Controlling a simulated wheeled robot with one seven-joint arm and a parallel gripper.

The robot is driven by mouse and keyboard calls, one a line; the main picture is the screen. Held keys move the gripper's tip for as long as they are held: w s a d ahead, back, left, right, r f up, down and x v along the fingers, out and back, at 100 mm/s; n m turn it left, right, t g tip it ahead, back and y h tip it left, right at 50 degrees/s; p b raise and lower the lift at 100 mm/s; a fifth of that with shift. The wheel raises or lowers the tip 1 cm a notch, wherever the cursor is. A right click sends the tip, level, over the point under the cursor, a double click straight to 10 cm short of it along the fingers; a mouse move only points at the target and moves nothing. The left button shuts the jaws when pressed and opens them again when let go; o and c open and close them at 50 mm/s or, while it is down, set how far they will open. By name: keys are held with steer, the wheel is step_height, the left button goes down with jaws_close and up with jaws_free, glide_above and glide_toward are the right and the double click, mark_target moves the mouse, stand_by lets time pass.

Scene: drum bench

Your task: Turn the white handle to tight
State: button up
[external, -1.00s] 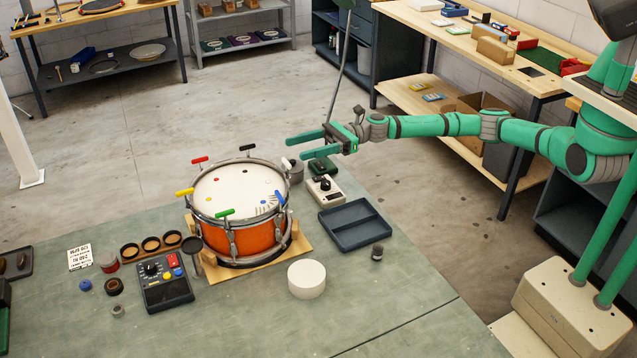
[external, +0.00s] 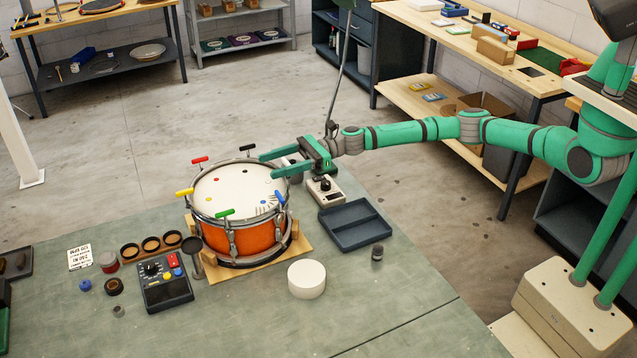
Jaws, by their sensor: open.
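The orange drum (external: 257,238) stands on a wooden base, with its pale head (external: 225,190) facing up. Coloured handles stand around its rim: red (external: 200,160), black (external: 248,148), yellow (external: 184,192), green (external: 225,213) and blue (external: 280,197). I cannot clearly make out the white handle; the right rear rim is partly covered by my gripper. My gripper (external: 268,165) is open, with its two green fingers pointing left over that part of the rim. No object can be seen held between them.
A dark blue tray (external: 355,242) and a white device with a black knob (external: 325,191) lie right of the drum. A white cylinder (external: 307,279) stands in front. A black control box (external: 165,288) and small cups (external: 151,245) are at left. The front right bench is clear.

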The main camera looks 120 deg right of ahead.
mark_target(283, 161)
steer(key=shift+w+a, duration=0.2)
steer(key=shift+w, duration=0.1)
steer(key=shift+c, duration=0.6)
steer(key=c, duration=0.9)
steer(key=shift+c, duration=0.2)
steer(key=shift+d+m+h, duration=0.15)
steer(key=shift+m+h, duration=0.15)
steer(key=shift+h, duration=0.2)
